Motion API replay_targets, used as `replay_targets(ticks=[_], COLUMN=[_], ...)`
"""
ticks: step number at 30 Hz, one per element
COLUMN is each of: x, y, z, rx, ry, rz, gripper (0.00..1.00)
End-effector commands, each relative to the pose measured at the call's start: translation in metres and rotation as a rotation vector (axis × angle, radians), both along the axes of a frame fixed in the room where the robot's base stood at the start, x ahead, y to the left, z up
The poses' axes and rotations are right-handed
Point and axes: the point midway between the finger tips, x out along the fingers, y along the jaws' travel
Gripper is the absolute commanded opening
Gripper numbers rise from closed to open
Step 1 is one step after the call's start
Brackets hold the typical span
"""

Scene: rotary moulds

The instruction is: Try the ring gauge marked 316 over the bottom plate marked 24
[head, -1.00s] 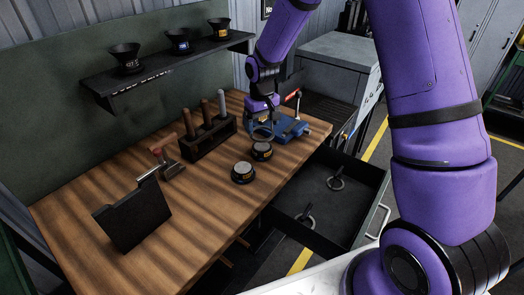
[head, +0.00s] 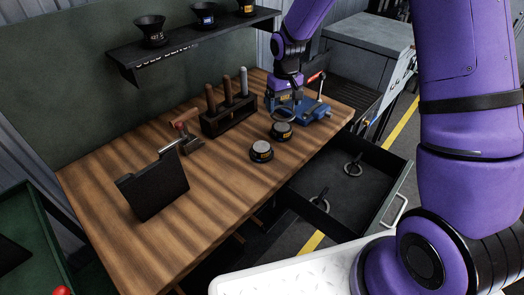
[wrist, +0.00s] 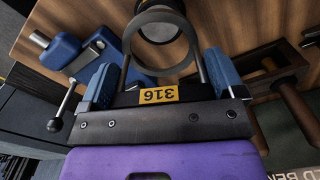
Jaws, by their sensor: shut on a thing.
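My gripper (wrist: 160,75) is shut on the ring gauge marked 316 (wrist: 158,95); its yellow tag shows between the blue fingers in the wrist view. The gauge's grey ring (wrist: 133,27) extends beyond the fingertips. Two round plates with dark sides and pale tops stand on the bench: a nearer one (head: 262,148) and a farther one (head: 281,127). Their small orange labels are too small to read, so I cannot tell which is 24.
The blue vise (head: 316,111) is close to my gripper. A rack of wooden-handled tools (head: 228,118) stands behind the plates. An open drawer (head: 375,200) holds two more ring gauges. A shelf (head: 190,48) carries several dark cups.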

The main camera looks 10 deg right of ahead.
Motion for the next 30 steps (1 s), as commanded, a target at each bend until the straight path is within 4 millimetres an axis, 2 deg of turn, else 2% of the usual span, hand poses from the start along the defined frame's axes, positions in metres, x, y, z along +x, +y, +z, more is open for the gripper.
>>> replay_targets(ticks=[9, 13, 18, 21, 24, 30], x=[-0.002, -0.016, -0.047, -0.062, -0.073, -0.077], y=[0.004, 0.024, 0.061, 0.076, 0.086, 0.090], z=[0.001, 0.006, 0.014, 0.017, 0.019, 0.013], rx=[0.000, 0.002, 0.002, 0.000, 0.000, 0.000], ry=[0.000, -0.001, -0.002, -0.002, 0.000, 0.001], rz=[0.012, 0.090, 0.249, 0.325, 0.374, 0.395], gripper=[0.64, 0.64, 0.64, 0.64, 0.64, 0.64])
